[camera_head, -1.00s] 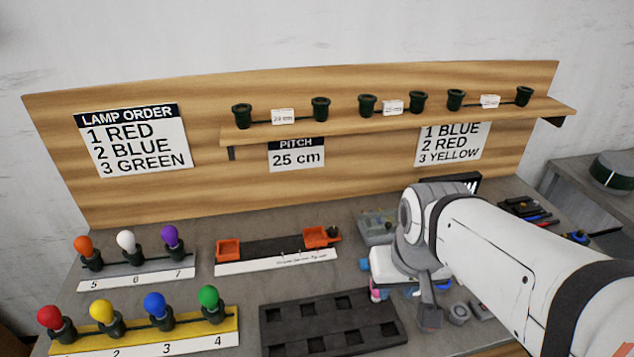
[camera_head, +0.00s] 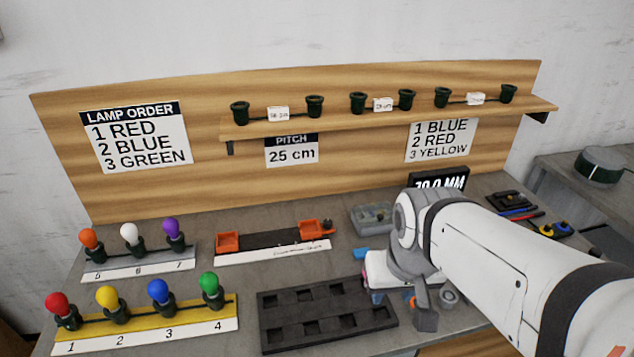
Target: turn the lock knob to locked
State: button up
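A long fixture (camera_head: 272,240) with a dark bar, a white scale strip and two orange blocks lies mid-bench. A small dark knob-like part (camera_head: 328,226) sits at its right orange block; I cannot tell whether this is the lock knob or which way it is turned. My gripper (camera_head: 425,316) points down at the bench's front right, to the right of the dark slotted tray and away from the fixture.
The dark slotted tray (camera_head: 262,306) lies in front of the fixture. Lamp stands (camera_head: 190,318) fill the left. A grey box (camera_head: 372,217), a white-and-blue item (camera_head: 378,268) and a display (camera_head: 440,180) surround my arm. Socket pairs stand on the shelf (camera_head: 345,131).

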aim_at(327, 223)
jog(key=z, duration=0.4)
jog(key=k, duration=0.9)
jog(key=u, duration=0.65)
jog(key=i, duration=1)
